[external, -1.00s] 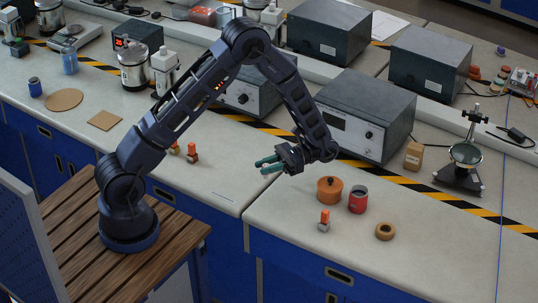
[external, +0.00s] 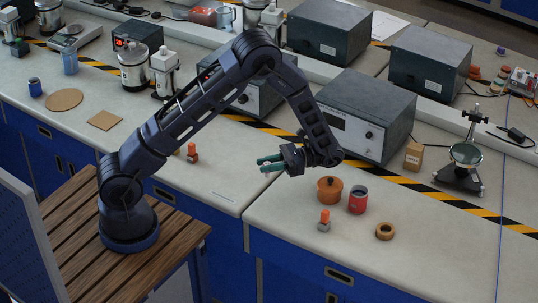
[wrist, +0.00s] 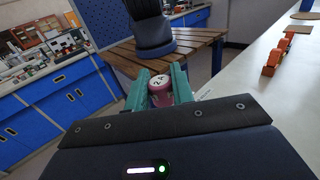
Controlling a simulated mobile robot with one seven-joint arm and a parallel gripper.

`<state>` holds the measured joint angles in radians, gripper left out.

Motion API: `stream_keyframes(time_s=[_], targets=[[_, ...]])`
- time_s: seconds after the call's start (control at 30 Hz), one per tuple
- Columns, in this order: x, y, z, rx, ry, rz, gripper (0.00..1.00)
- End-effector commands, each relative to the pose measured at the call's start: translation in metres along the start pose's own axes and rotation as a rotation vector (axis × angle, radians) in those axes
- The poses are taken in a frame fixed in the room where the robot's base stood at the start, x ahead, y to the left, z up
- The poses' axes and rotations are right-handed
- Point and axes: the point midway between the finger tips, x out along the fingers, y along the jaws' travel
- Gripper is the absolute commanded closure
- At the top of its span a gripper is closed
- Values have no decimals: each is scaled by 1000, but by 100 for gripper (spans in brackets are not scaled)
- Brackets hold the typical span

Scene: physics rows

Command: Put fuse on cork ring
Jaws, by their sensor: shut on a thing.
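My gripper (external: 270,163) is in the air above the bench, near the gap between the two bench sections. Its teal fingers are shut on a small purple-pink fuse with a pale, marked end cap, seen between the fingertips in the wrist view (wrist: 160,86). The fuse is too small or hidden to make out in the external view. The ring does not show in the wrist view.
A cardboard box (external: 413,156) and a magnifier stand (external: 463,168) are further back. The bench right of the ring is clear.

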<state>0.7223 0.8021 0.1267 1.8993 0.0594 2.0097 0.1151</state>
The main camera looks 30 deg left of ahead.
Motion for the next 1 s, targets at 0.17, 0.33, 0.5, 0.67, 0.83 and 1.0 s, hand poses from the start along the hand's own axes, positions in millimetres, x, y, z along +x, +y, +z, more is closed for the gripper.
stream_keyframes(time_s=[0.17,0.33,0.5,0.67,0.83,1.0], targets=[[-4,-3,0,1,1,-75,98],[-7,-7,0,1,0,-142,98],[-13,-13,1,2,0,-239,98],[-19,-17,2,2,1,-329,98],[-27,-20,3,1,1,-428,98],[-36,-25,6,0,1,-536,98]])
